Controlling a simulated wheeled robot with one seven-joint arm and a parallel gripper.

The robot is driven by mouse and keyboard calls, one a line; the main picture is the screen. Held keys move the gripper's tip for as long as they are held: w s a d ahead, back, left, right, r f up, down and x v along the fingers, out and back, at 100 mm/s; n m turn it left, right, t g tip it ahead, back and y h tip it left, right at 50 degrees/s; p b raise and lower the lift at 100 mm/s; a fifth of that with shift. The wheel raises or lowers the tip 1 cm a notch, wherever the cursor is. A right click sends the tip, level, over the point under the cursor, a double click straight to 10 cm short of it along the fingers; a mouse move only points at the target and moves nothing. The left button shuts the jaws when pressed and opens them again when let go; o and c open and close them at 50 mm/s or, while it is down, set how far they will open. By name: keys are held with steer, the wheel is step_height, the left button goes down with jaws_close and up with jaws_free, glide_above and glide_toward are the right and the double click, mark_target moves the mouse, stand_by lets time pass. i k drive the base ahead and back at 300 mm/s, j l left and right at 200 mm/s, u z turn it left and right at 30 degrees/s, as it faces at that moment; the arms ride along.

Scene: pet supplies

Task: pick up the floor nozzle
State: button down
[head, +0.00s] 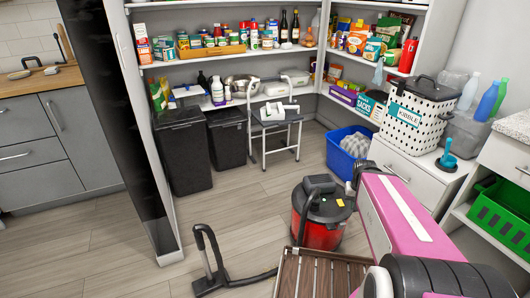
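The floor nozzle (209,284) is a dark, flat head on the wood floor at the bottom of the head view, left of centre. A dark tube (208,245) with a curved top stands up from beside it. A black hose (252,279) runs right from there toward the red and black canister vacuum (322,218). My pink and black arm fills the lower right. My gripper's fingers cannot be made out in the head view.
A brown slatted wooden piece (322,275) is right of the hose. Black bins (183,150), a step stool (275,120) with a white item on top, and a blue basket (348,150) stand behind. A shelf panel's foot (168,257) is left of the nozzle. Floor at left is clear.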

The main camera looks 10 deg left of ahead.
mark_target(203, 287)
steer(key=u, duration=2.05)
steer(key=k+j, duration=0.5)
steer(key=k, duration=0.2)
steer(key=k+j, duration=0.5)
steer(key=k, duration=0.15)
steer(key=z, duration=0.35)
steer(key=i+l, duration=0.1)
steer(key=i, duration=0.6)
steer(key=i+u, duration=0.1)
steer(key=i, duration=0.6)
